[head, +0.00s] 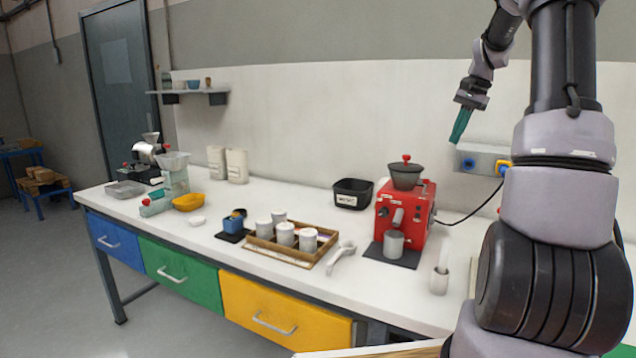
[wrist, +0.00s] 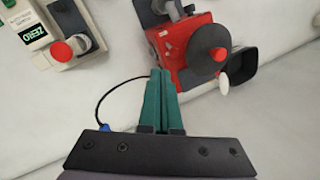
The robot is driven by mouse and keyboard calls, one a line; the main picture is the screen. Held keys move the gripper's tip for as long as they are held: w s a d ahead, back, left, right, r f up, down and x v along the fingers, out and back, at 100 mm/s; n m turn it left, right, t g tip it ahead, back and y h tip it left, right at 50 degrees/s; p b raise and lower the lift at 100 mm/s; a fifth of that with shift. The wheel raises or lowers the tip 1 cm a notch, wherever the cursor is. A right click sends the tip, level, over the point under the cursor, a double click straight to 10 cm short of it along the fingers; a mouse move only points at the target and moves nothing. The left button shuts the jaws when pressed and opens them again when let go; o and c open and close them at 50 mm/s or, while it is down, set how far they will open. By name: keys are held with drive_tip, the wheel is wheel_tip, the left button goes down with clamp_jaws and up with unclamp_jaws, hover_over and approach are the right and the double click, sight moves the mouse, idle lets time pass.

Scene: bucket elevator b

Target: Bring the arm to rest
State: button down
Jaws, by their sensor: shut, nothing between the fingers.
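My gripper (head: 460,126) hangs in the air at the upper right of the head view, with its teal fingers pointing down. It is in front of the pale wall panel, above the bench, to the right of the red machine. The fingers are shut with nothing between them. In the wrist view my gripper (wrist: 162,75) shows as two teal fingers side by side, touching. The red machine (wrist: 190,45) lies beyond the fingertips there, with no contact seen. My arm rises at the right of the head view and hides part of the bench.
A wall socket box (head: 480,160) is just below my gripper. A shelf (head: 190,92) is at left.

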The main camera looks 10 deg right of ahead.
drive_tip(key=s+a+r+n+t, duration=0.1)
drive_tip(key=s+a+r, duration=0.2)
drive_tip(key=a, duration=0.2)
drive_tip(key=s+a+r+n, duration=0.1)
drive_tip(key=s+a+r, duration=0.2)
drive_tip(key=s+a, duration=0.15)
drive_tip(key=s+a+n+t, duration=0.2)
drive_tip(key=s+a, duration=0.5)
drive_tip(key=s, duration=0.3)
drive_tip(key=s+a+n+t, duration=0.2)
drive_tip(key=s+a, duration=0.4)
drive_tip(key=s, duration=0.5)
drive_tip(key=shift+a+n+t, duration=0.3)
drive_tip(key=shift+a+n, duration=0.05)
drive_tip(key=shift+n, duration=0.35)
drive_tip(key=shift+f, duration=0.1)
